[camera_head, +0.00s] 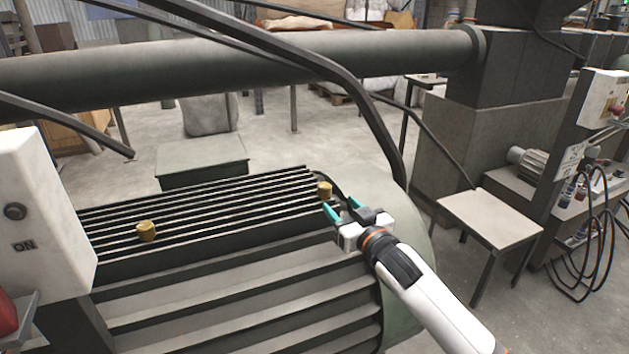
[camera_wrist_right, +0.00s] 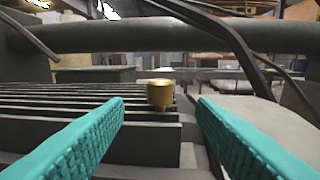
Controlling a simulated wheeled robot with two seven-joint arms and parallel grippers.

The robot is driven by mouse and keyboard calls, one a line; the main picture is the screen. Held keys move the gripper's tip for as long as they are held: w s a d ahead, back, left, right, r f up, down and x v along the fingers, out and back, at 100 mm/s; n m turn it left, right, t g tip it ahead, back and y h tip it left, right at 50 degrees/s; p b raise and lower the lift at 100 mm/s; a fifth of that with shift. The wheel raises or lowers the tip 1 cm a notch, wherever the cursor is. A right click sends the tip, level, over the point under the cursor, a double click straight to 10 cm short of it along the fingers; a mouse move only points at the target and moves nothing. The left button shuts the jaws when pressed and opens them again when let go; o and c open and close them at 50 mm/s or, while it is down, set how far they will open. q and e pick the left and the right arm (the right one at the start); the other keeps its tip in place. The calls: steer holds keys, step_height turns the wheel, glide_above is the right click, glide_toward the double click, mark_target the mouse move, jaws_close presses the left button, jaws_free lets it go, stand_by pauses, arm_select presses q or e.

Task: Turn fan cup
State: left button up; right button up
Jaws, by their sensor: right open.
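Two brass cups stand on a dark ribbed machine top (camera_head: 215,215). The right brass cup (camera_head: 324,189) is near the far right end of the ribs; the left brass cup (camera_head: 147,231) is nearer the left end. My right gripper (camera_head: 341,209) is open just in front of the right cup, its teal fingers pointing toward it. In the right wrist view the right cup (camera_wrist_right: 160,94) shows ahead, between the two open fingers and beyond their tips, apart from them. I cannot tell which cup is the fan cup. My left gripper is not in view.
A white box (camera_head: 38,215) marked ON stands at the left. A thick pipe (camera_head: 250,60) and a dark bent bar (camera_head: 372,115) cross above the machine. A small table (camera_head: 490,217) stands to the right, with open floor around it.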

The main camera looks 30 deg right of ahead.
mark_target(320, 184)
steer(key=w, duration=1)
steer(key=shift+w+r, duration=0.1)
steer(key=shift+w, duration=0.35)
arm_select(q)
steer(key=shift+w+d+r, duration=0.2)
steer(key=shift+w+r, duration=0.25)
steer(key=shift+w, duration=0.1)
arm_select(e)
steer(key=c, duration=1)
arm_select(q)
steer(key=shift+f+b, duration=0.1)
steer(key=shift+b, duration=0.25)
arm_select(e)
steer(key=shift+o, duration=0.2)
steer(key=shift+h, duration=0.3)
